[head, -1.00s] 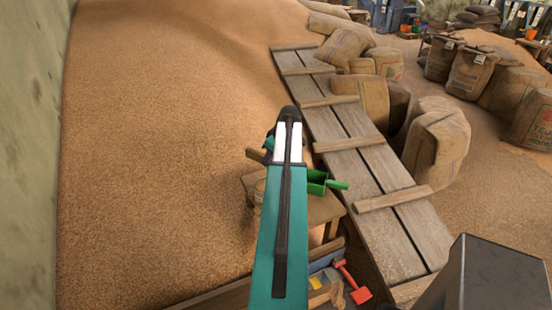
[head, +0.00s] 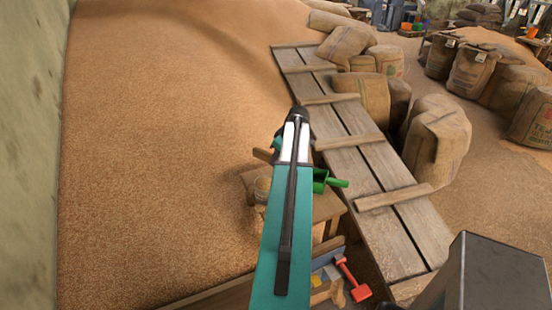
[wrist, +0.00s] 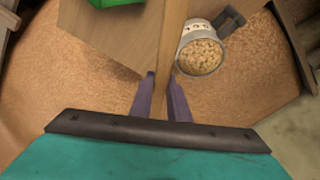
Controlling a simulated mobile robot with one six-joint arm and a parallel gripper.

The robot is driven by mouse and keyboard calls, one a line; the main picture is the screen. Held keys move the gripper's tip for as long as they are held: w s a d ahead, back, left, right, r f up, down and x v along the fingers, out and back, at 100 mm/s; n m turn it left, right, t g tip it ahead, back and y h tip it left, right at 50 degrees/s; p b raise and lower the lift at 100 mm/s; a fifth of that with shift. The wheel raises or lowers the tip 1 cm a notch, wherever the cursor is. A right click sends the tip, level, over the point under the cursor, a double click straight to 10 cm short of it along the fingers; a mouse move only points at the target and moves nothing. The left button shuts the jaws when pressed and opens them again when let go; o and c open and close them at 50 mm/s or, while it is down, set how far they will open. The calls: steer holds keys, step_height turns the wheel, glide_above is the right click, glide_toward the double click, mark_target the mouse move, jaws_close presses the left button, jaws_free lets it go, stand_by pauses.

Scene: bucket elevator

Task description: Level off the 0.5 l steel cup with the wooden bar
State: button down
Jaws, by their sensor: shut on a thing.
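The steel cup (wrist: 201,55) with a dark handle and a marked rim holds grain that looks full near its top. It also shows on the small table in the head view (head: 262,188), left of my arm. My gripper (wrist: 161,84) is shut on the wooden bar (wrist: 173,40), which runs upward in the wrist view, just left of the cup. In the head view the bar's end (head: 262,155) shows left of my arm. The bar and cup lie close together in the wrist view; I cannot tell whether they touch or the bar's height over the rim.
The wooden table (wrist: 120,45) carries a green scoop (head: 328,181). A large grain heap (head: 160,150) lies to the left. A plank walkway (head: 365,165) and sacks (head: 437,145) are to the right. A red shovel (head: 357,284) lies in a tray below.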

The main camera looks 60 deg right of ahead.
steer(key=shift+a+f+b, duration=0.15)
steer(key=shift+f+b, duration=0.2)
steer(key=shift+f, duration=0.65)
steer(key=shift+a+f+b, duration=0.15)
steer(key=shift+f+b, duration=0.2)
steer(key=shift+f, duration=0.65)
steer(key=shift+w+a, duration=0.75)
steer(key=shift+a, duration=5.9)
steer(key=shift+a+r+p, duration=0.15)
steer(key=shift+r+p, duration=0.45)
steer(key=shift+r, duration=0.6)
steer(key=shift+a+r+p, duration=0.15)
steer(key=shift+r+p, duration=0.45)
steer(key=shift+r, duration=0.55)
steer(key=shift+w, duration=0.1)
